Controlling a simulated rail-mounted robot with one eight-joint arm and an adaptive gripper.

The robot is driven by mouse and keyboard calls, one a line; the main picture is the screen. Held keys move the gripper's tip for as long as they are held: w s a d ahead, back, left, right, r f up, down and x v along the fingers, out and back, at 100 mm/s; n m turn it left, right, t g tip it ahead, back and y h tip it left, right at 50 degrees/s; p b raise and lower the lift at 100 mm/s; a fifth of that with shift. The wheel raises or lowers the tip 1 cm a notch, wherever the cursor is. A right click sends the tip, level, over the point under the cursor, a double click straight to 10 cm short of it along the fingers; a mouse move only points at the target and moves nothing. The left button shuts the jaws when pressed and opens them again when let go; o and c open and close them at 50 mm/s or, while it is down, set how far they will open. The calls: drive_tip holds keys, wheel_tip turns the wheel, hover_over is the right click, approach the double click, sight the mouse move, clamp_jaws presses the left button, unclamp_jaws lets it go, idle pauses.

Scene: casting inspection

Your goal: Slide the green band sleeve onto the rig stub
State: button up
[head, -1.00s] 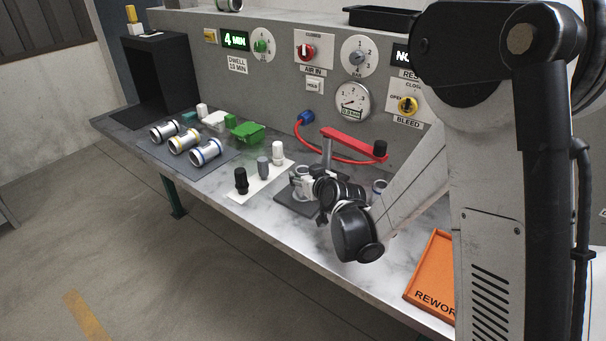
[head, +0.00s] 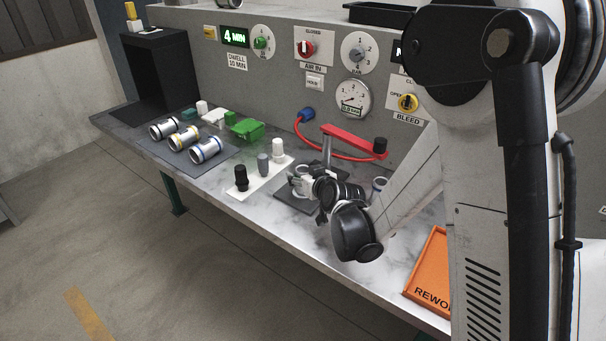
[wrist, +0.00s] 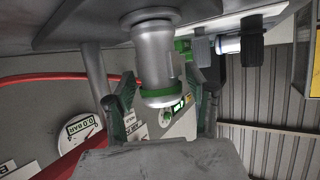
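The green band sleeve (wrist: 155,70) is a silver cylinder with a green ring near its end. In the wrist view it stands between my fingers, its far end against a dark flange at the rig's surface. The rig stub is not distinct there; I cannot tell how far the sleeve sits over it. My gripper (wrist: 165,98) has one finger on each side of the sleeve, with narrow gaps showing, so it looks open. In the head view my gripper (head: 308,186) is low over the rig's dark base plate (head: 291,203), and my wrist partly hides the rig.
A red clamp arm (head: 350,139) with a black knob rises behind the rig. A white strip (head: 252,188) with black, grey and white pegs is to the left. Several banded sleeves (head: 184,138) lie on a grey mat further left. An orange rework tray (head: 428,275) is at right.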

drive_tip(key=shift+o, duration=0.5)
drive_tip(key=v, duration=1.2)
drive_tip(key=shift+r, duration=0.1)
drive_tip(key=s+d+r+m+g+h, duration=0.1)
drive_tip(key=s+d+r+h, duration=0.1)
drive_tip(key=s+d, duration=0.3)
drive_tip(key=s+d+r+m+g+h, duration=0.1)
drive_tip(key=s+d, duration=0.4)
drive_tip(key=s, duration=0.7)
drive_tip(key=s+d+r+m+g+h, duration=0.2)
drive_tip(key=s+d+r, duration=0.3)
drive_tip(key=s, duration=0.3)
drive_tip(key=shift+s+d+r+m+g+h, duration=0.2)
drive_tip(key=shift+d+r+m+g+h, duration=0.15)
drive_tip(key=shift+d+g, duration=0.3)
